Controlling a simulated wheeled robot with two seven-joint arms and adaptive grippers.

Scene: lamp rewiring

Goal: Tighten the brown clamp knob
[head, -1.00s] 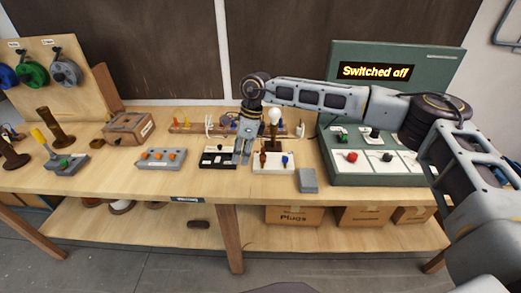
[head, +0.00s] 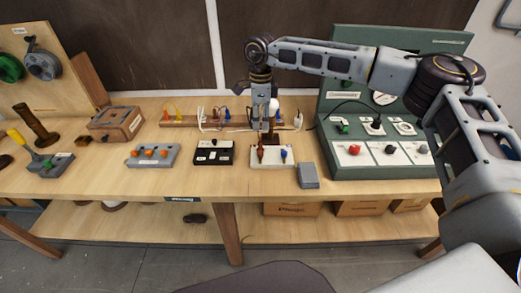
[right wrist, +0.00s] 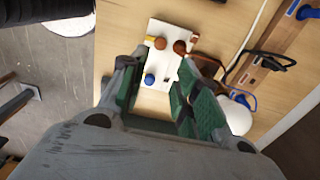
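The brown clamp knob (head: 261,154) stands on a white terminal block (head: 271,165), with a blue knob (head: 284,154) to its right. My right gripper (head: 265,129) points down just above and behind the block's brown-knob side. In the right wrist view, the gripper (right wrist: 158,66) is open and empty, fingers apart over the white block (right wrist: 165,62). Two brownish round tops show past the fingertips, one lighter and one darker (right wrist: 180,47); which is the clamp knob is hard to tell. The blue knob (right wrist: 149,79) lies between the fingers. My left gripper is out of view.
A lamp bulb (right wrist: 237,114) stands close beside the right finger; my gripper partly hides it in the head view. A black block (head: 213,152) is to the left, a grey block (head: 308,175) to the right. A green switch panel (head: 370,165) stands further right.

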